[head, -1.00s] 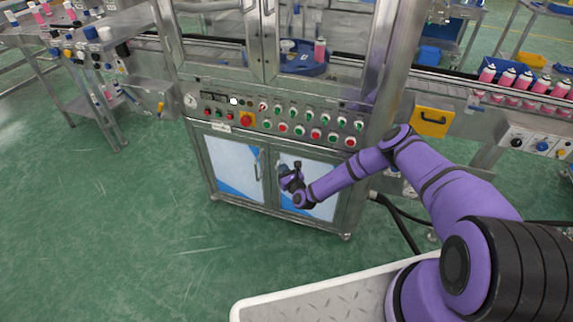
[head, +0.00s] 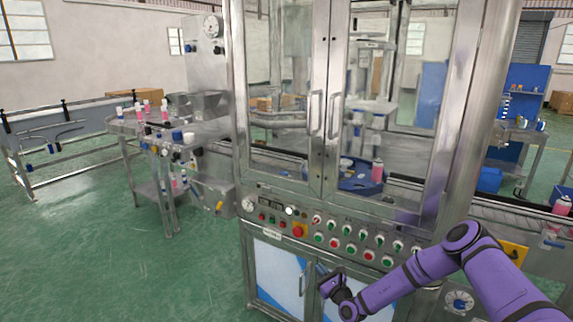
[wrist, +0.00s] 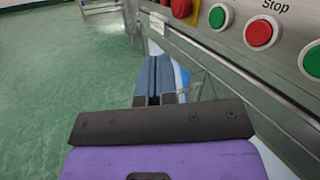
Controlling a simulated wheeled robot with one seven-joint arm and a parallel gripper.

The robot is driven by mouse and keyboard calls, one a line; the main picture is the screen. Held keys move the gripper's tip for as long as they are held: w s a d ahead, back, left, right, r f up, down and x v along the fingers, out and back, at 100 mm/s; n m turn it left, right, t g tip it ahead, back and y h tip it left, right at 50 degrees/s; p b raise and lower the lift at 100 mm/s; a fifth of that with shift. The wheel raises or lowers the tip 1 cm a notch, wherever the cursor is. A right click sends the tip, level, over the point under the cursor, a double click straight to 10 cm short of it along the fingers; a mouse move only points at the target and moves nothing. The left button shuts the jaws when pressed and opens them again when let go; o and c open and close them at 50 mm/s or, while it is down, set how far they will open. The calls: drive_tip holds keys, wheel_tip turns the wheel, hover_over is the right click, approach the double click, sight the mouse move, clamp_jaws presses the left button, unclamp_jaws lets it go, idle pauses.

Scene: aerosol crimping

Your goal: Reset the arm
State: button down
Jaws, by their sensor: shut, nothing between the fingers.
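My purple arm (head: 400,285) reaches in from the lower right in the head view. My gripper (head: 322,270) is in front of the cabinet below the button panel (head: 335,240), near the lower doors. In the wrist view my gripper (wrist: 153,98) shows its two blue-grey fingers side by side, closed together with nothing between them. The panel's red and green buttons (wrist: 258,33) are close by at the upper right of the wrist view.
The crimping machine's glass doors (head: 290,120) with long handles are shut. Lower cabinet doors (head: 278,275) are close beside my gripper. A side table (head: 165,130) with bottles stands at the left. The green floor (head: 110,250) at the left is open.

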drive_tip(key=s+a+r+n+g+y, duration=0.25)
drive_tip(key=r+n+g, duration=0.3)
drive_tip(key=r, duration=0.35)
drive_tip(key=s+a+r+n+g+y, duration=0.1)
drive_tip(key=s+r+n+g+y, duration=0.15)
drive_tip(key=r+n+g, duration=0.5)
drive_tip(key=s+a+r+n+g+y, duration=0.1)
drive_tip(key=s+r+n+g+y, duration=0.3)
drive_tip(key=r, duration=0.7)
drive_tip(key=s+d+r+n+g+h, duration=0.2)
drive_tip(key=s+d+r+n+h, duration=0.2)
drive_tip(key=s+r+n+h, duration=0.75)
drive_tip(key=s+d+r+t+h, duration=0.2)
drive_tip(key=s+d+r, duration=0.3)
drive_tip(key=s, duration=0.4)
drive_tip(key=s+d+r+t+h, duration=0.2)
drive_tip(key=s+d+r+h, duration=0.1)
drive_tip(key=s+d+r, duration=0.2)
drive_tip(key=s+d+r+t+h, duration=0.3)
drive_tip(key=s+d+r, duration=0.2)
drive_tip(key=s, duration=0.8)
drive_tip(key=d, duration=0.3)
drive_tip(key=shift+s+r, duration=0.2)
drive_tip(key=shift+r, duration=0.2)
drive_tip(key=c, duration=1.8)
unclamp_jaws()
drive_tip(key=shift+m, duration=0.25)
drive_tip(key=shift+c, duration=0.2)
